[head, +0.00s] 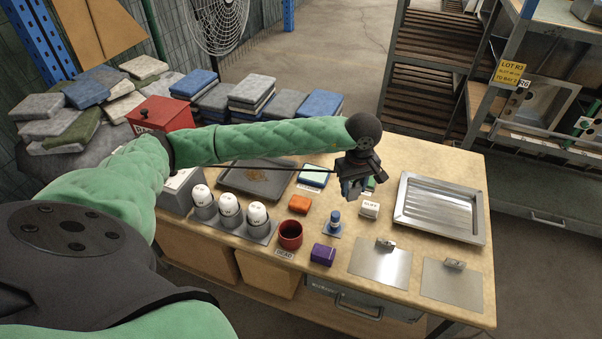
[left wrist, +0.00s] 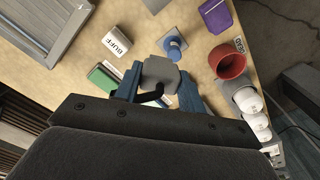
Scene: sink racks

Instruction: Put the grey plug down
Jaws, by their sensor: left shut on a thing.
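My left gripper (head: 352,192) hangs over the middle of the workbench in the head view, jaws pointing down. In the left wrist view its blue fingers (left wrist: 158,88) are shut on the grey plug (left wrist: 161,72), which shows as a pale grey block between them. In the head view I cannot make out the plug at the gripper. It appears held above the bench; its exact height is unclear. A blue peg on a grey base (head: 335,222) stands just in front of the gripper and also shows in the left wrist view (left wrist: 174,45). My right gripper is not in view.
A white BUFF block (head: 370,209), an orange block (head: 299,204), a red cup (head: 290,234) and a purple block (head: 323,254) stand nearby. A metal tray (head: 482,211) lies right, a dark tray (head: 228,185) left. Two metal plates (head: 371,269) lie along the front.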

